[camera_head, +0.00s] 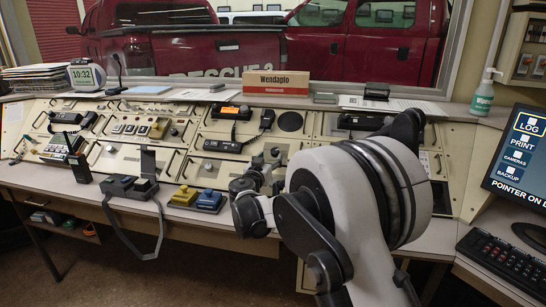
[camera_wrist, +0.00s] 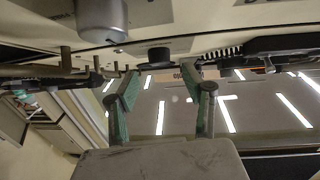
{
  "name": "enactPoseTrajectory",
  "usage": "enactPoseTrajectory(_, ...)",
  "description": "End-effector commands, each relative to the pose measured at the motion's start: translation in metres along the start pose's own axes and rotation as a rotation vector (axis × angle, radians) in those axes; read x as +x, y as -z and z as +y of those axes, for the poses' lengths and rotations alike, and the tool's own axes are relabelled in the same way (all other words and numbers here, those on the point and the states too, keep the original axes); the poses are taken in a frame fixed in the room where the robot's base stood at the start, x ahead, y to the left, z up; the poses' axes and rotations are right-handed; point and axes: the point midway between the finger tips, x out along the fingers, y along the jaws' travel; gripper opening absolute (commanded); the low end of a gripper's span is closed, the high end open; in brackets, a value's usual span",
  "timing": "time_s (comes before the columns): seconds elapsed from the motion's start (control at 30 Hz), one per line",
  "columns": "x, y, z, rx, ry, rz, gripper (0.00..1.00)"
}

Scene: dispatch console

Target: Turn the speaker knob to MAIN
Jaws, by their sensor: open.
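In the wrist view a short, dark round knob (camera_wrist: 159,56) stands on the console panel. My gripper (camera_wrist: 163,76) has two greenish fingers spread apart, one on each side of that knob, with nothing visible between them but the knob's area. I cannot tell whether either finger touches it. A larger grey metal cylinder (camera_wrist: 101,18) sticks out at the upper left. In the head view my gripper (camera_head: 262,172) is close to the sloped console (camera_head: 222,165) at its middle, and it largely hides the panel there. The MAIN marking and the knob's pointer cannot be made out.
A monitor (camera_head: 517,155) and keyboard (camera_head: 503,266) are at right.

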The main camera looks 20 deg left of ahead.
Motion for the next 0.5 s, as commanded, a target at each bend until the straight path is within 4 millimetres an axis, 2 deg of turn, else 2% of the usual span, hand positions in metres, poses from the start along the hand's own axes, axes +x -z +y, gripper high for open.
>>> enactPoseTrajectory(0.03,0.010,-0.002,0.000,0.000,-0.001,0.000,0.45)
enactPoseTrajectory(0.2,0.032,-0.001,0.000,0.000,-0.001,0.000,0.45)
enactPoseTrajectory(0.5,0.045,0.000,0.000,0.000,0.001,0.000,0.45)
